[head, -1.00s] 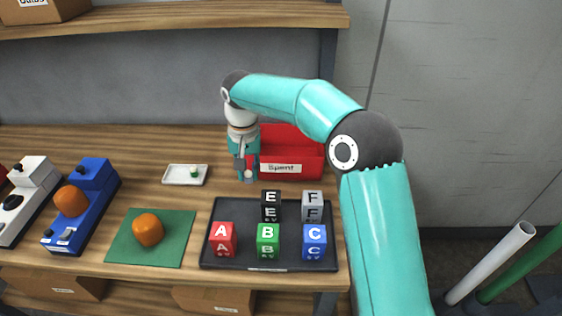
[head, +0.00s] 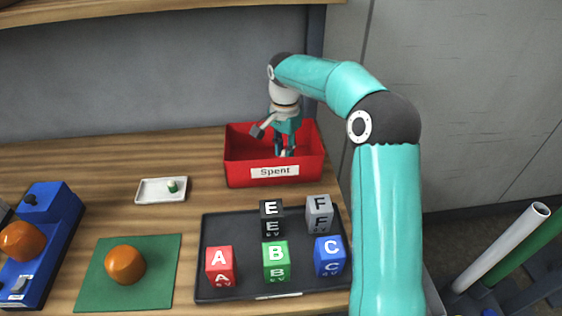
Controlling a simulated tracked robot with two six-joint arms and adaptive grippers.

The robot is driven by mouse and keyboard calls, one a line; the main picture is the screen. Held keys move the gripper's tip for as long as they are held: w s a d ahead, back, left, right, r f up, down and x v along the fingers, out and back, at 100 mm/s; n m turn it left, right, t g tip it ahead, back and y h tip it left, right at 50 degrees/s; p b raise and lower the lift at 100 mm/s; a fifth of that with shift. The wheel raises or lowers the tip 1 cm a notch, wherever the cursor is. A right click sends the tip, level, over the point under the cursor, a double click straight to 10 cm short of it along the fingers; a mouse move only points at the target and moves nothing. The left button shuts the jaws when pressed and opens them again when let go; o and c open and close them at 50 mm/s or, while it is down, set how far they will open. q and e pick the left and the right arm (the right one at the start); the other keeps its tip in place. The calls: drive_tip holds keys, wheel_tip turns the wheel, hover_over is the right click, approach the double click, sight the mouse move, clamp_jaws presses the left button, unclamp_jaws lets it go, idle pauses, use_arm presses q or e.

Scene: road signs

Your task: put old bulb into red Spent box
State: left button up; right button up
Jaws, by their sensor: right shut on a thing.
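The red Spent box (head: 275,173), with a white label on its front, stands open at the back of the bench. My right gripper (head: 285,151) points down inside the box outline, its fingertips low between the walls. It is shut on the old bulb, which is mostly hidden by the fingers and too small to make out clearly. I cannot tell whether the bulb touches the box floor. My left gripper is not in view.
A white dish (head: 150,191) holds a small green-and-white piece (head: 173,186). A dark tray (head: 225,227) bears several lettered blocks. An orange lamp (head: 125,264) sits on a green mat (head: 95,296). A blue unit (head: 62,212) stands left. Bare wood lies left of the box.

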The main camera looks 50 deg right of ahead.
sight(284, 152)
drive_tip(key=shift+f, duration=1.75)
drive_tip(key=shift+f, duration=0.2)
drive_tip(key=o, duration=0.8)
drive_tip(key=shift+r, duration=0.1)
wheel_tip(284, 152, up, 12)
drive_tip(key=shift+a+r+p, duration=0.1)
drive_tip(key=shift+p, duration=0.4)
